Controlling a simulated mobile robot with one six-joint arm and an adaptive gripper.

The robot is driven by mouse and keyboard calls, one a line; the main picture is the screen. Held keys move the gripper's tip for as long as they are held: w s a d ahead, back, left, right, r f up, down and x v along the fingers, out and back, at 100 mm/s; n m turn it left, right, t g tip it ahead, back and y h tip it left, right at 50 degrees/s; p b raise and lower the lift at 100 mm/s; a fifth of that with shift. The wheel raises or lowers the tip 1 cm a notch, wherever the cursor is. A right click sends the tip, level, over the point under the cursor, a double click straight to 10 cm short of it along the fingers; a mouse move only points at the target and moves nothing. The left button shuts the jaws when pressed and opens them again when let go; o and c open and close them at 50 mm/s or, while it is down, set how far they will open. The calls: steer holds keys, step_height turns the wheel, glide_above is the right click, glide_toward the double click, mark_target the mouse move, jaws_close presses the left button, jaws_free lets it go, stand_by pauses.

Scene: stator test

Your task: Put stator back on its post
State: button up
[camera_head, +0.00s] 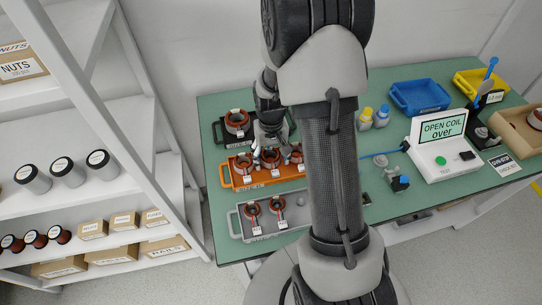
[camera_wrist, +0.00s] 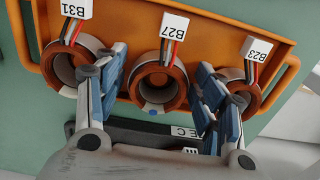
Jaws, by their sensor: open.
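The orange tray (camera_head: 229,181) holds three copper-and-grey stators in a row. In the wrist view they carry white tags: B31 (camera_wrist: 63,66), B27 (camera_wrist: 158,86) and B23 (camera_wrist: 246,84). My gripper (camera_wrist: 160,66) is open, with one finger on each side of the B27 stator. The fingers do not visibly clamp it, and I cannot tell whether they touch it. In the head view my gripper (camera_head: 268,148) is over the orange tray and partly hides its stators. B27 has a blue dot on its near rim.
A grey tray (camera_head: 246,236) in front holds two stators at left and centre; its right part shows no stator. A black tray (camera_head: 218,133) behind holds a stator (camera_head: 237,121). A tester (camera_head: 440,150) reads "OPEN COIL over". Blue (camera_head: 421,109) and yellow bins stand behind.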

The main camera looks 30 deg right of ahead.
stand_by(0.4)
steer(key=shift+r+p, duration=2)
steer(key=shift+r, duration=0.5)
steer(key=o, duration=0.5)
steer(key=shift+o, duration=0.2)
step_height(320, 180, up, 12)
